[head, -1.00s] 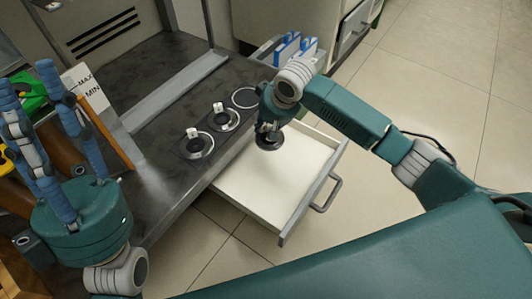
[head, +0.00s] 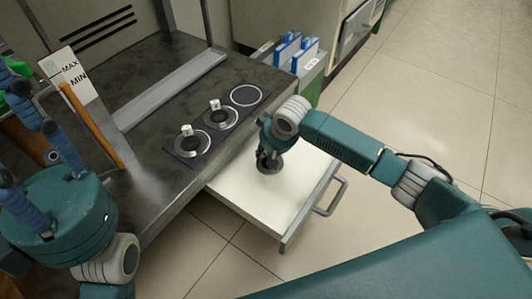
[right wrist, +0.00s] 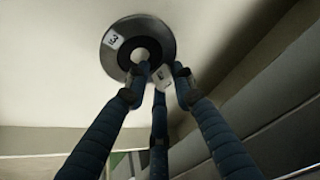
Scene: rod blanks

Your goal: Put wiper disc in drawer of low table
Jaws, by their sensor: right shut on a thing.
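The dark round wiper disc (head: 270,167) is under my right gripper (head: 268,153) in the head view, over the pale floor of the open drawer (head: 250,207). In the right wrist view, the disc (right wrist: 125,50) has a white label with a 3, and the gripper fingers (right wrist: 160,80) close on its middle. I cannot tell whether it touches the drawer floor. The drawer is pulled out from the low table (head: 170,80). My left gripper (head: 30,115) is at the left, its fingers apart and partly cut off, with nothing visible between them.
Two discs with white tags (head: 190,145) (head: 219,117) sit on a dark strip on the table, beside an empty ring (head: 247,95). A MAX/MIN card (head: 70,75) is at the left. Tiled floor is free at the right.

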